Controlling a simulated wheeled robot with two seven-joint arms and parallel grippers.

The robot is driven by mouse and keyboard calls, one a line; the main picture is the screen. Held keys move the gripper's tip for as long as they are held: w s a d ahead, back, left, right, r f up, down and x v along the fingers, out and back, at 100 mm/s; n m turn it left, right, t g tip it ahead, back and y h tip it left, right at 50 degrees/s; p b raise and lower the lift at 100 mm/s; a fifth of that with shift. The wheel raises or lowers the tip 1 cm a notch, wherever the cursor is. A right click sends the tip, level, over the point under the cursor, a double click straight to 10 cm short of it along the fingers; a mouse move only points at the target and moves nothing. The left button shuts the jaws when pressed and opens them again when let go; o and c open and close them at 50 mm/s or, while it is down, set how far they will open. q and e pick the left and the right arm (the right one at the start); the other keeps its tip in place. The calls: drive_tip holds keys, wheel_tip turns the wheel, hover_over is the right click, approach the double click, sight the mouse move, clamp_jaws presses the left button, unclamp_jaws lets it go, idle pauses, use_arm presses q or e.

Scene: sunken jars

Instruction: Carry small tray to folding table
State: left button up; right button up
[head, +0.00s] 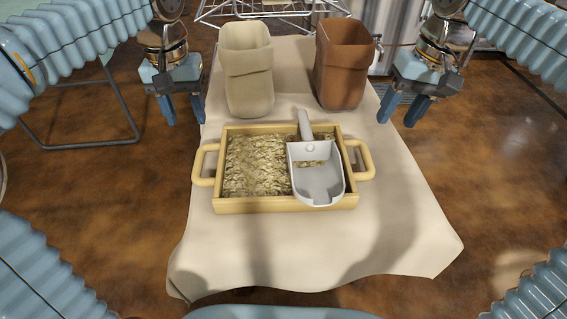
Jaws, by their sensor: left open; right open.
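A small yellow wooden tray (268,206) sits on a table with a cream cloth (290,249). It has a loop handle at its left and right ends and holds a bed of coarse tan flakes (255,165). A white scoop (318,181) lies in its right part, its handle pointing to the back. My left gripper (184,117) is open and empty, behind and left of the left handle. My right gripper (402,117) is open and empty, behind and right of the right handle. Neither touches the tray. I cannot tell whether the table folds; the cloth hides its frame.
A cream bag-like container (248,75) and a brown one (342,70) stand behind the tray. A metal wire rack (270,12) is at the back. A dark tube frame (80,147) stands on the brown floor at left. The cloth in front of the tray is clear.

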sight(199, 155)
use_arm(q)
wheel_tip(199, 155, down, 13)
drive_tip(key=shift+f, duration=0.1)
use_arm(e)
drive_tip(key=f, duration=0.4)
drive_tip(key=a+f, duration=0.1)
drive_tip(key=f, duration=0.3)
drive_tip(key=a+f, duration=0.1)
drive_tip(key=f, duration=0.4)
drive_tip(key=shift+s+a, duration=0.15)
drive_tip(key=shift+a, duration=0.1)
use_arm(q)
clamp_jaws()
use_arm(e)
clamp_jaws()
drive_tip(key=shift+r, duration=0.15)
